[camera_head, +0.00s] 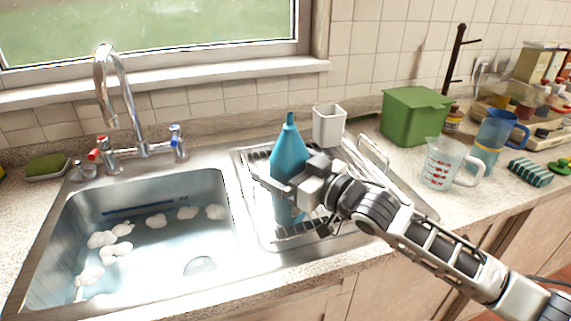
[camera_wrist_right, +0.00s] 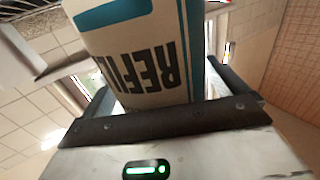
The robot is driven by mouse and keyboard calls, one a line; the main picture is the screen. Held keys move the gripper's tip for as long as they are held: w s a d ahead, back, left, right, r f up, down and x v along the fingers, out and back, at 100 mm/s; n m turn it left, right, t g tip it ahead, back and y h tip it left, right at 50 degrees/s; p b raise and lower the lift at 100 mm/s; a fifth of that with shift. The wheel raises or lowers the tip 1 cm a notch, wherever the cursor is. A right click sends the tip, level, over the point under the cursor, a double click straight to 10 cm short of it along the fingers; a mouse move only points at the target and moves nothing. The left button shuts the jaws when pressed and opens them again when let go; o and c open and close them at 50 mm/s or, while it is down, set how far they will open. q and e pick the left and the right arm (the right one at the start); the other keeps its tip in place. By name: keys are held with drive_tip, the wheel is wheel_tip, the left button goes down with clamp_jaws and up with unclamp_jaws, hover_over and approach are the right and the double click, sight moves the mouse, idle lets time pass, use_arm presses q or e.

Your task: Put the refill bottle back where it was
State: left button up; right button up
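The refill bottle (camera_head: 289,153) is blue with a narrow neck and stands roughly upright over the drying rack right of the sink. Its pale label with the letters "REFIL" (camera_wrist_right: 150,65) fills the upper middle of the right wrist view. My right gripper (camera_head: 283,184) reaches it from the right at mid-height, with the fingers on both sides and close against it. The gripper appears shut on the bottle. I cannot tell whether the bottle's base touches the rack. My left gripper is not in view.
The sink (camera_head: 155,240) with water and white foam lies left. A white cup (camera_head: 328,125) stands behind the bottle. A green box (camera_head: 415,115), a measuring jug (camera_head: 440,164), a blue pitcher (camera_head: 487,145) and a striped sponge (camera_head: 529,171) occupy the right counter.

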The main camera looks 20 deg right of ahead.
drive_tip(key=shift+r, duration=0.15)
drive_tip(key=shift+s+d, duration=0.15)
drive_tip(key=shift+s, duration=0.1)
use_arm(q)
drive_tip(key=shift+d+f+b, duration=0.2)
drive_tip(key=shift+b, duration=0.65)
use_arm(e)
drive_tip(key=v, duration=1.1)
drive_tip(key=shift+s, duration=0.25)
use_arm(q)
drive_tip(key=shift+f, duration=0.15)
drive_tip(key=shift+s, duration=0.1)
